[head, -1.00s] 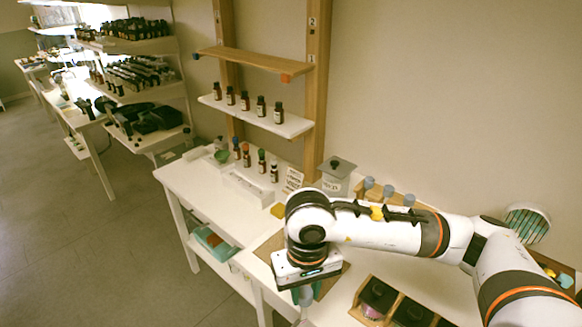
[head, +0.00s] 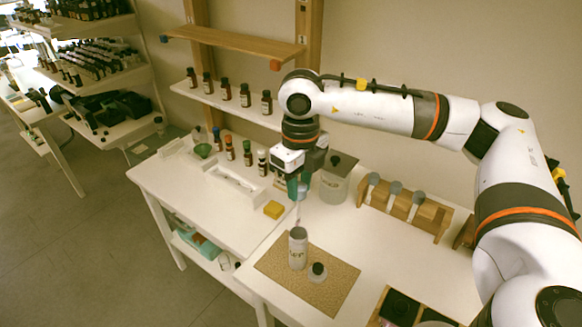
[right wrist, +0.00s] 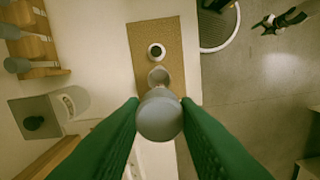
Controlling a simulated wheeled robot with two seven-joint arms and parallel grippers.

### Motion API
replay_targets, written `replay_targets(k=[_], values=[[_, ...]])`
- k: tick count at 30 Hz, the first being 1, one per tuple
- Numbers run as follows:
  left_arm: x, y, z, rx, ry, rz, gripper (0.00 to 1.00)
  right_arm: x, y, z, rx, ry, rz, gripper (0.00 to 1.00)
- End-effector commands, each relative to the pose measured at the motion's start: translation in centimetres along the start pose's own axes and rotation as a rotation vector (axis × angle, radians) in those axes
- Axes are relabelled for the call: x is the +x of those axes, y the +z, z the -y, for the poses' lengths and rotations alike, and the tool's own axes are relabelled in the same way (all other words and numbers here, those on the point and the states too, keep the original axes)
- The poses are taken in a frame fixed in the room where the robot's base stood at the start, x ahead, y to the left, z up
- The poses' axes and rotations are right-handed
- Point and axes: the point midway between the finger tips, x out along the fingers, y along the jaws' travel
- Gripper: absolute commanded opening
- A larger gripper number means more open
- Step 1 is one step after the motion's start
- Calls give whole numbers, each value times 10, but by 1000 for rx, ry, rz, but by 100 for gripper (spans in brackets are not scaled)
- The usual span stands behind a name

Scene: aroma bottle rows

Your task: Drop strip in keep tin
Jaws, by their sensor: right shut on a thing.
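My right gripper (head: 297,190) points down with its green fingers shut on a strip (right wrist: 160,117) by its round grey head. The pale strip hangs below the fingers in the head view, its lower end close above the mouth of a pale cylindrical tin (head: 298,250). I cannot tell whether the tip is inside the mouth. The tin stands upright and open on a brown mat; its dark label is hard to read. In the right wrist view, the tin's round mouth (right wrist: 159,76) shows just beyond the grey head, which partly covers it. My left gripper is not in view.
A wooden rack (head: 433,215) with several grey-headed strips is to the right. A lidded canister (head: 336,182) stands behind. A yellow block (head: 273,209) lies left.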

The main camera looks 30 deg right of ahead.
Motion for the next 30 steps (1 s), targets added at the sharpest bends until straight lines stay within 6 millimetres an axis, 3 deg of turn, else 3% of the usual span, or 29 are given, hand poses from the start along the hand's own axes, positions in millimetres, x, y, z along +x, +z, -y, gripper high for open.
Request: replay_targets(k=[11,18,30], values=[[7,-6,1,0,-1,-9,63,9,0,-2,69,1,2,13],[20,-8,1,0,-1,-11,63,32,0,-3,68,1,1,13],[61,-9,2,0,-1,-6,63,75,0,-2,66,0,2,13]])
